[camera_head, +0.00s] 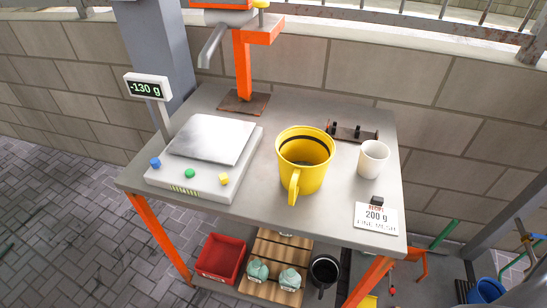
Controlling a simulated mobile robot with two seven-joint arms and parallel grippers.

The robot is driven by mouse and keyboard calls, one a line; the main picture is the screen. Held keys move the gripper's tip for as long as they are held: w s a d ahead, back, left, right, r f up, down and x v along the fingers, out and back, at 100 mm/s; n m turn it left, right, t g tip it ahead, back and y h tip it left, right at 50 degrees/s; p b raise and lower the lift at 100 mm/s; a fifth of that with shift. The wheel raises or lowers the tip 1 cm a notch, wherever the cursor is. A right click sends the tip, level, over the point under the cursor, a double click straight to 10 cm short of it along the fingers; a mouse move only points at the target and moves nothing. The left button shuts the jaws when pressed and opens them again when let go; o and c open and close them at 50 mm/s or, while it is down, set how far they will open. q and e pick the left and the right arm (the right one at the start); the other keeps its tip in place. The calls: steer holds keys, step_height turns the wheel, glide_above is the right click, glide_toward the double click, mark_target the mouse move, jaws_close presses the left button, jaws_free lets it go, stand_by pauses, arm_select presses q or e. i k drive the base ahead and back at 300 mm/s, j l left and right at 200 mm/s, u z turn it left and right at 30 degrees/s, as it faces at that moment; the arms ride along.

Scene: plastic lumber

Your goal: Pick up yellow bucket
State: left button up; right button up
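The yellow bucket (291,176) stands upright on the grey table, right of the scale. It has a dark band inside near the rim, and its yellow handle (294,186) faces the front of the table. Neither of my grippers shows in the head view, so nothing is seen touching the bucket.
A scale (203,193) reading -130 g sits on the left of the grey table (259,207). A white cup (373,159), a dark rack (352,135) and a "200 g" card (376,218) are at the right. An orange stand (243,70) rises behind. A red bin (219,258) is below.

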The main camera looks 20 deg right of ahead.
mark_target(305, 154)
steer(key=j+z, duration=0.2)
steer(key=z, duration=0.2)
steer(key=j+z, duration=0.25)
steer(key=z, duration=0.15)
steer(key=j+z, duration=0.2)
steer(key=z, duration=0.2)
